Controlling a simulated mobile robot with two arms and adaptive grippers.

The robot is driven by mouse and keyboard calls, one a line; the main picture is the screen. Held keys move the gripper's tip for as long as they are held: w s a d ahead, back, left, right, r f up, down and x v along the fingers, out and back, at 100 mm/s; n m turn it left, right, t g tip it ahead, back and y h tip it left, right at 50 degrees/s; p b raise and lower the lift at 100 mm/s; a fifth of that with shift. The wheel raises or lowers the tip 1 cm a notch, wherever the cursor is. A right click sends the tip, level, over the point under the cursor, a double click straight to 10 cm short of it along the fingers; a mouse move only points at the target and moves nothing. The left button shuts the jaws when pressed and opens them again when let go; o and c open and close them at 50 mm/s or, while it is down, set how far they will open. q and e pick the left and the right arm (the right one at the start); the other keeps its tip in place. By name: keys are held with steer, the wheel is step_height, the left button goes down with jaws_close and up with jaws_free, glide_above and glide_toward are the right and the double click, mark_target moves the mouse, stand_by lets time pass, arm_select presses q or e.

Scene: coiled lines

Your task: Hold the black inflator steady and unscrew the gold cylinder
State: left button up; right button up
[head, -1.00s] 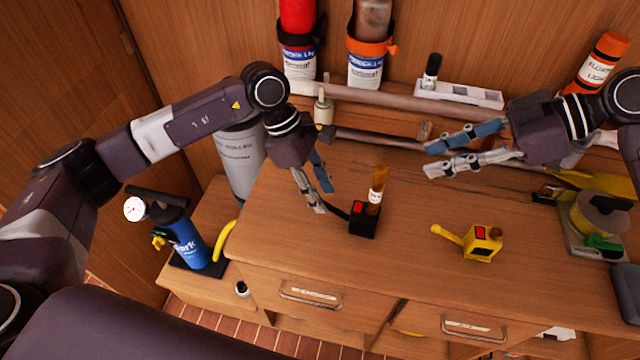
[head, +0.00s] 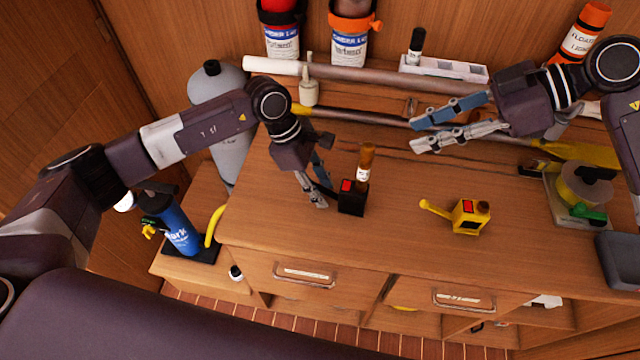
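The black inflator (head: 351,199) stands on the wooden worktop, with a red patch on its face. The gold cylinder (head: 366,160) with a white label stands upright on top of it. My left gripper (head: 322,186) is just left of the inflator, fingers pointing down, with a gap between them. The black lever of the inflator reaches towards these fingers; I cannot tell whether they touch it. My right gripper (head: 432,129) is open and empty, above the worktop at the back right of the cylinder, its fingers pointing left.
A yellow inflator (head: 470,216) stands to the right on the worktop. Behind lie long poles (head: 380,83) and a white tray (head: 446,68). A yellow reel (head: 584,186) is at the right. A blue pump (head: 178,228) stands at lower left. The worktop between the inflators is clear.

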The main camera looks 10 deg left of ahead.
arm_select(q)
jaws_close()
stand_by(1.2)
